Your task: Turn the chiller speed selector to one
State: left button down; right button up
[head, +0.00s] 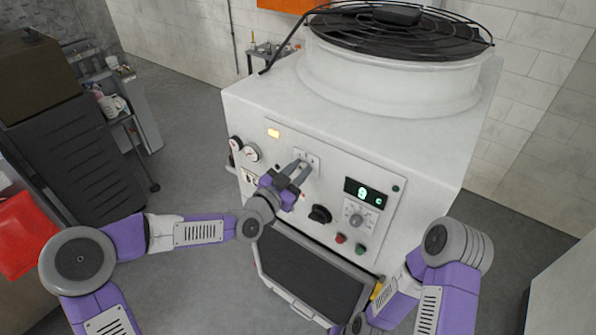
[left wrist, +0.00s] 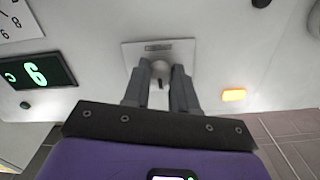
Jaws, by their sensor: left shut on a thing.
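The chiller (head: 252,112) is a big white cabinet with a sloped control panel. The speed selector (left wrist: 159,70) is a small light knob on a pale labelled plate (left wrist: 150,48), high on the panel; the plate also shows in the head view (head: 313,161). My left gripper (head: 297,170) reaches up to this plate, and in the left wrist view its two fingers (left wrist: 160,88) are closed around the knob, one on each side. The label is too small to read, so the setting cannot be told. My right arm is at the lower right, its gripper out of view.
Right of the selector are a green digital display (head: 365,193), a round dial (head: 356,216), a black knob (head: 320,214), and red and green buttons. An amber lamp (head: 273,133) and gauges (head: 251,152) are to the left. A fan grille (head: 400,32) tops the cabinet.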

pick_arm(q)
jog(key=shift+f+n+b, duration=0.1)
jog(key=shift+n+b, duration=1.7)
jog(key=shift+n, duration=0.3)
jog(key=shift+n+b, duration=1.25)
jog(key=shift+n, duration=1.15)
jog(key=c, duration=0.9)
grip_release()
jog(key=shift+s+a, duration=0.1)
jog(key=shift+s, duration=0.05)
